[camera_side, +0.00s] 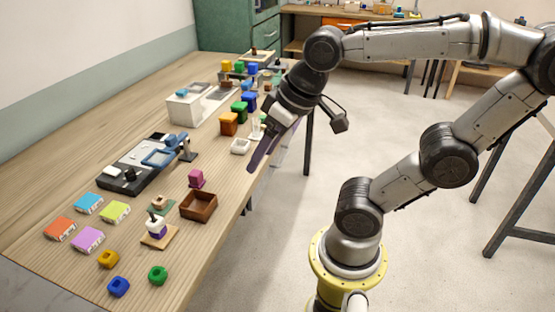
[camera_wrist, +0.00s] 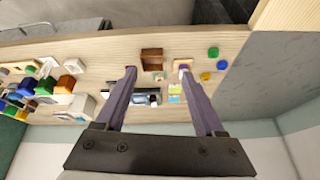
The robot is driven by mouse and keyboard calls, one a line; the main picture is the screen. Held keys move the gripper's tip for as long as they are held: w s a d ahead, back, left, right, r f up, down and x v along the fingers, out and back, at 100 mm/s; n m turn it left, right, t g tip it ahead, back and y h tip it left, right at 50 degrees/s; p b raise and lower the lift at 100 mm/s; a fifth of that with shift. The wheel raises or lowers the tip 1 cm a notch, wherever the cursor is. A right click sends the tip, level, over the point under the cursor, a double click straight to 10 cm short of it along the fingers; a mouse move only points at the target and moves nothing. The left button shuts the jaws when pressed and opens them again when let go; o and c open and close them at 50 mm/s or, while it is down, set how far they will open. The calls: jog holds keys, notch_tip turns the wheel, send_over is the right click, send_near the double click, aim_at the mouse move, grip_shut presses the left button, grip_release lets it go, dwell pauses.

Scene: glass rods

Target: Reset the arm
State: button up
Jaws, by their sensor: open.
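My gripper (camera_side: 262,152) hangs above the front edge of the wooden table in the side view. In the wrist view its two purple fingers (camera_wrist: 167,98) stand wide apart with nothing between the tips. No object touches the fingers in either view. The scene is named for glass rods; a few thin white upright pieces (camera_side: 256,128) stand just behind the gripper, too small to tell what they are.
The wooden table (camera_side: 60,170) holds a brown open box (camera_side: 198,206), a magenta block (camera_side: 196,178), a black device (camera_side: 138,172), coloured packs (camera_side: 88,239), green (camera_side: 158,275) and blue (camera_side: 118,287) pieces, and a white machine (camera_side: 186,107).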

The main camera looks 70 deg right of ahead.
jog(key=s, duration=0.1)
jog(key=s+f+n, duration=0.1)
jog(key=shift+s+f+n, duration=0.3)
